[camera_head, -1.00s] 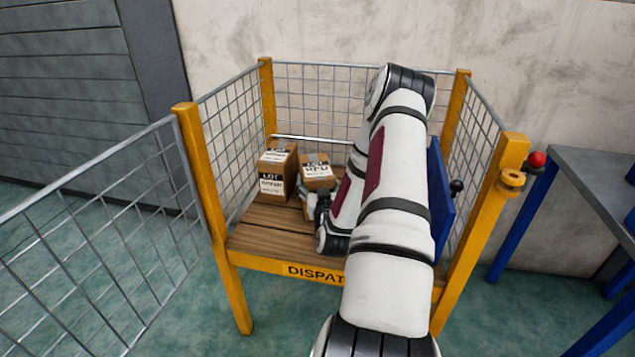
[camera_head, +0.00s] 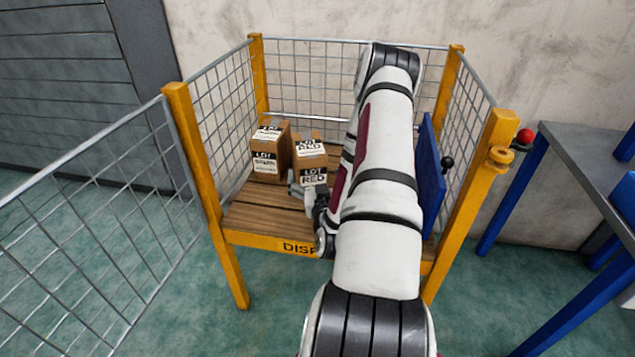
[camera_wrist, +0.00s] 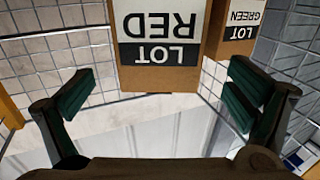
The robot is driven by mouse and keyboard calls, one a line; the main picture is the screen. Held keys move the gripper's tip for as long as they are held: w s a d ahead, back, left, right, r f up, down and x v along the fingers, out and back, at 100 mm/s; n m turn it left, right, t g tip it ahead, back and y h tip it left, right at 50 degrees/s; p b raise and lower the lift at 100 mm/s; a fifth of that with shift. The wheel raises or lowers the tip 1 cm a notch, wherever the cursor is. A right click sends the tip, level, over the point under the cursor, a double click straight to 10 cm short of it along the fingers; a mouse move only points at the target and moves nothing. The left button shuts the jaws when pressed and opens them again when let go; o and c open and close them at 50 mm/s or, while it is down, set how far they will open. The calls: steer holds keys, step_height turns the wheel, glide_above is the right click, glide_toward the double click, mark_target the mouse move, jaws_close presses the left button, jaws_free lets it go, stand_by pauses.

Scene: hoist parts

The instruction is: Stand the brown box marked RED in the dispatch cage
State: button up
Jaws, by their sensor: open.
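The brown box marked RED (camera_head: 311,163) stands upright on the wooden floor of the dispatch cage (camera_head: 255,222). Its white label faces the front. In the wrist view, the RED box (camera_wrist: 192,78) appears upside down, its label facing the camera. My gripper (camera_head: 302,196) is in front of the box, low over the planks. In the wrist view, my gripper (camera_wrist: 162,92) is open, with its two dark green fingers wide apart and the box beyond them. No finger visibly touches the box. My arm hides the right part of the cage floor.
Another brown box (camera_head: 272,152), labelled GREEN in the wrist view (camera_wrist: 237,30), stands just left of the RED box. Mesh sides and orange posts (camera_head: 192,150) enclose the cage. A blue panel with a black knob (camera_head: 447,163) is at right. A grey-topped table (camera_head: 580,140) stands further right.

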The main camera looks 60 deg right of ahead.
steer(key=v, duration=0.4)
steer(key=w+a+r+n+g+y, duration=0.1)
steer(key=w+a+r+n+y, duration=0.1)
steer(key=w+a+n+y, duration=0.3)
steer(key=w+a+r+n+y, duration=0.1)
steer(key=w+a+r+y, duration=0.15)
steer(key=w, duration=0.35)
steer(key=s+a+r+n+g+y, duration=0.2)
steer(key=a+r+g, duration=0.2)
steer(key=a+r, duration=0.55)
steer(key=s+a+r+g+y, duration=0.1)
steer(key=s+a+r+g, duration=0.1)
steer(key=s+a, duration=0.4)
steer(key=s+a+r+g+y, duration=0.1)
steer(key=s+a+r, duration=0.3)
steer(key=s, duration=0.9)
steer(key=s+a+r+n+g+y, duration=0.1)
steer(key=s+a+r+g, duration=0.2)
steer(key=s+a, duration=0.7)
steer(key=shift+s+a+r+g+y, duration=0.2)
steer(key=shift+r+g+y, duration=0.2)
steer(key=shift+g, duration=0.2)
